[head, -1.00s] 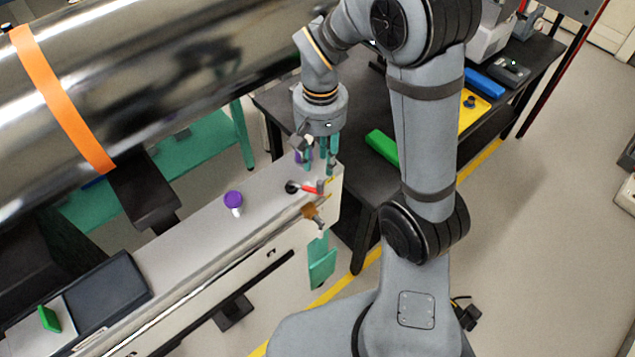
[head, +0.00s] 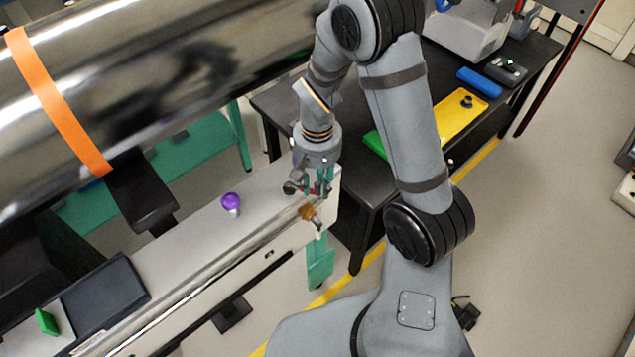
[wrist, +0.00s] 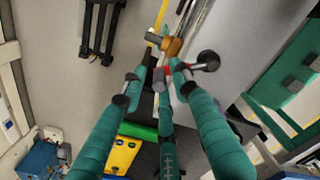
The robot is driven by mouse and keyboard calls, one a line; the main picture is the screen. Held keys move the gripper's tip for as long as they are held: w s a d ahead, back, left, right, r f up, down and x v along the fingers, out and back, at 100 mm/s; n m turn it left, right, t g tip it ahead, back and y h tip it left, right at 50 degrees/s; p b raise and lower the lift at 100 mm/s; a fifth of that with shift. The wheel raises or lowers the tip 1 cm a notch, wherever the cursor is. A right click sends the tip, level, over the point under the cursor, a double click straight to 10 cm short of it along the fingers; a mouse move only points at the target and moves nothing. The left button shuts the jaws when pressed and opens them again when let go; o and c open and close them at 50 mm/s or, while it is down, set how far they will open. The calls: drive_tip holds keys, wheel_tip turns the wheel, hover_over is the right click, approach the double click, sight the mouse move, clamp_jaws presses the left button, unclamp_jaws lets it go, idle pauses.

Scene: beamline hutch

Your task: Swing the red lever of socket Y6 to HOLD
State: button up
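The red lever (wrist: 167,70) shows in the wrist view as a short red piece with a grey end, beside a dark round pivot (wrist: 208,60) with a metal rod. It sits at the right end of the pale beam (head: 190,232); in the head view my gripper mostly covers it. My gripper (head: 318,188) is down at the lever, pointing downward. In the wrist view its teal fingers (wrist: 158,84) are spread, with the lever's red part and grey end between their tips. Contact cannot be told. No Y6 or HOLD marking is readable.
A brass-coloured fitting (head: 307,212) with a small handle sits close by on the beam's front edge. A purple knob (head: 230,200) stands to the left. A large shiny cylinder (head: 180,75) runs behind. A black table (head: 395,190) with a yellow tray (head: 455,118) lies to the right.

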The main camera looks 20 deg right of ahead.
drive_tip(key=c, duration=0.6)
clamp_jaws()
